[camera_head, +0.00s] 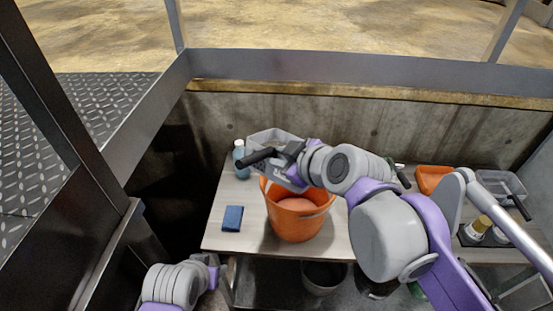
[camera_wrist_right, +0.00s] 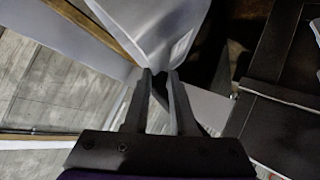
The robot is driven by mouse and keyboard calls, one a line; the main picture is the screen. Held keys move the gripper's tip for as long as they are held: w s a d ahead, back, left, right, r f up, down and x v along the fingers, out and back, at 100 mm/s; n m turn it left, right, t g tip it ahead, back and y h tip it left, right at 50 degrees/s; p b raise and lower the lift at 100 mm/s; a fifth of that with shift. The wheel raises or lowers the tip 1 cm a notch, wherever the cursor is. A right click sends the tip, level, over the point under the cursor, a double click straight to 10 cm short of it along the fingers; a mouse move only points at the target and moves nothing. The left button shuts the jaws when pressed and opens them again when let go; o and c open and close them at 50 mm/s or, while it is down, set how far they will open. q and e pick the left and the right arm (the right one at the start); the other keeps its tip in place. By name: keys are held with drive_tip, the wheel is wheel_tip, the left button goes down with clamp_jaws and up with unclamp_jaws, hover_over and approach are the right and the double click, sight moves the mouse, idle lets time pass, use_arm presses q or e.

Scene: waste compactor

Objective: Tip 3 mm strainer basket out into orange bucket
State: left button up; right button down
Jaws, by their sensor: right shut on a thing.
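The strainer basket (camera_head: 272,138) is a grey, box-like container with a black handle (camera_head: 258,157). It is held tilted above the back left rim of the orange bucket (camera_head: 296,222). My right gripper (camera_head: 292,150) is shut on the basket; the exact grip is partly hidden by my wrist. In the right wrist view, the basket's pale wall (camera_wrist_right: 150,30) is right at my fingertips (camera_wrist_right: 160,78). The bucket stands upright on the table, with something reddish inside. My left gripper (camera_head: 214,270) is low at the left, and its fingers are not clear.
The pale table (camera_head: 222,197) carries a blue sponge (camera_head: 232,218) and a blue bottle (camera_head: 240,158) left of the bucket. An orange tray (camera_head: 432,178), a clear container (camera_head: 490,184) and small bottles (camera_head: 476,228) are at the right. A concrete wall (camera_head: 360,128) stands behind.

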drive_tip(key=shift+w+d+r+m+g, duration=0.2)
drive_tip(key=shift+w+r+m+g, duration=0.3)
drive_tip(key=shift+g, duration=0.1)
drive_tip(key=shift+w+d+r+m+g+y+b, duration=0.15)
drive_tip(key=shift+w+d+m+g+y+b, duration=0.35)
drive_tip(key=shift+w+m+g+y, duration=0.15)
use_arm(q)
drive_tip(key=shift+s+f, duration=0.4)
drive_tip(key=shift+f, duration=0.4)
use_arm(e)
drive_tip(key=w+d+m+g+y, duration=0.4)
drive_tip(key=w+d+m+g, duration=0.1)
drive_tip(key=w, duration=0.4)
drive_tip(key=shift+w+d+g+y, duration=0.15)
drive_tip(key=shift+d+g+y, duration=0.2)
drive_tip(key=shift+g, duration=0.3)
use_arm(q)
drive_tip(key=shift+a, duration=0.1)
